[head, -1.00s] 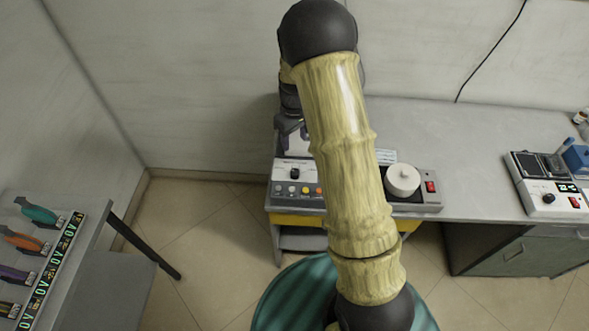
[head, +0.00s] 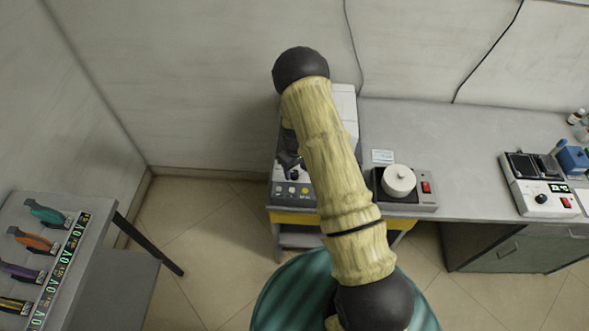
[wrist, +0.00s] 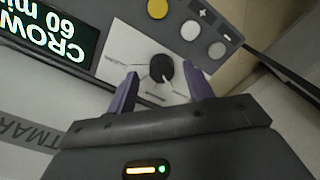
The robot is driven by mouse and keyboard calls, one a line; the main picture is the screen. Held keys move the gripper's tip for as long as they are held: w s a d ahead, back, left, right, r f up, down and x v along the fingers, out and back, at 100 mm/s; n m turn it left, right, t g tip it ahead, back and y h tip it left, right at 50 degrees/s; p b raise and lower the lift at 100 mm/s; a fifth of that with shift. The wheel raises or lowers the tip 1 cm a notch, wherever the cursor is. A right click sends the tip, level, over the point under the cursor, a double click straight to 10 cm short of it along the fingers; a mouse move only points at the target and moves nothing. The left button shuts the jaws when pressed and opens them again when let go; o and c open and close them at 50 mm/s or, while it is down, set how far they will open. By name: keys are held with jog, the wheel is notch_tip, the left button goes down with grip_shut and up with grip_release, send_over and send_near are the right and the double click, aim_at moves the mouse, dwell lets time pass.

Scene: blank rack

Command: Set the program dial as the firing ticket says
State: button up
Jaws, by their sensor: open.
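The program dial is a black round knob (wrist: 161,66) on a pale plate with thin lines, in the wrist view. A light mark shows on its lower edge; the plate's lettering is too small to read. My gripper (wrist: 162,75) is open, one purple finger on each side of the knob in the picture. I cannot tell whether the fingers touch it. In the head view my gripper (head: 290,164) is over the machine's front panel and partly hides the dial. A small white card (head: 382,156), possibly the firing ticket, stands behind the hotplate-like unit; its text is unreadable.
A lit display (wrist: 48,30) reading "CROW" and "60 mi" upside down is beside the dial. A yellow button (wrist: 157,8) and grey buttons (wrist: 190,30) are close by. A unit with a white round pot (head: 399,181) stands to the right. Tools lie on the left table (head: 95,215).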

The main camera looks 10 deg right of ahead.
jog(key=shift+a+f, duration=0.15)
jog(key=shift+f, duration=0.6)
jog(key=c, duration=1)
